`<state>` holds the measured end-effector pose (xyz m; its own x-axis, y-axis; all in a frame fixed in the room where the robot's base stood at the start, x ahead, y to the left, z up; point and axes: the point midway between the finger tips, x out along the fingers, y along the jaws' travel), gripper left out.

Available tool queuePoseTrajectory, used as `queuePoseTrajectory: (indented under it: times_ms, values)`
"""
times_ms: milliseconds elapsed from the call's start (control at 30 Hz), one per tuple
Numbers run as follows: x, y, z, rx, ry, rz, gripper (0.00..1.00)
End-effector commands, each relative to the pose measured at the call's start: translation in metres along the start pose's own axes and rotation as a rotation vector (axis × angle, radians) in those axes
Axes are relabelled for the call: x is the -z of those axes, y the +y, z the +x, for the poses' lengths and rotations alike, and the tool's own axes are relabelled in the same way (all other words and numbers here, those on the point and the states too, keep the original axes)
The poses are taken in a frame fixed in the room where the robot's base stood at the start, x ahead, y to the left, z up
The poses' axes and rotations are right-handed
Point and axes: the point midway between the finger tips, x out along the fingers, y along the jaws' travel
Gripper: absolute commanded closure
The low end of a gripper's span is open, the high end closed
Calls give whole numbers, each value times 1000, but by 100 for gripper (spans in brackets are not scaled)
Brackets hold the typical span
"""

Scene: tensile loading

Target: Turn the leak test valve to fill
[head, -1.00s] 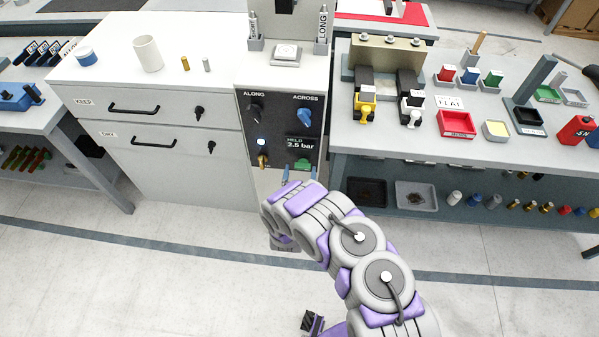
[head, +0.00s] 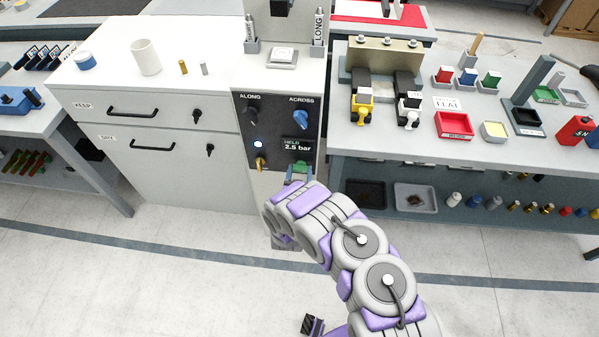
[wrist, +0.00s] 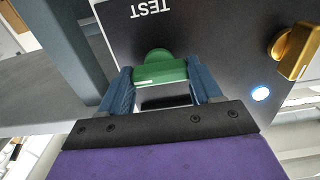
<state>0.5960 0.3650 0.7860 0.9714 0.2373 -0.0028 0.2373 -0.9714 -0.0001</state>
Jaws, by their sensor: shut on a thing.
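A green valve knob (head: 300,166) sits at the lower right of the dark control panel (head: 268,105), below a display (head: 297,145) reading "HELD 2.5 bar". In the wrist view the green knob (wrist: 160,70) lies between my gripper's two blue fingers (wrist: 162,88), near an upside-down "TEST" label (wrist: 152,10). My gripper (head: 298,178) is shut on it, one finger on each side. In the head view my arm partly hides the fingers.
A brass valve (head: 261,163) and a lit white lamp (head: 258,144) are left of the green knob. A black knob (head: 252,111) and a blue knob (head: 301,119) are above. Bench (head: 350,145) and drawer cabinet (head: 190,170) flank the panel.

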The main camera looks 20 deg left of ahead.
Motion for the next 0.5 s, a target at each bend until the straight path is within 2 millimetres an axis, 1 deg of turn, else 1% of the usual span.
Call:
queuePoseTrajectory:
  times_ms: [267, 500]
  values:
    - [1, 1, 0, -4, 2, -17, 67]
    - [1, 0, 0, -3, 2, -118, 67]
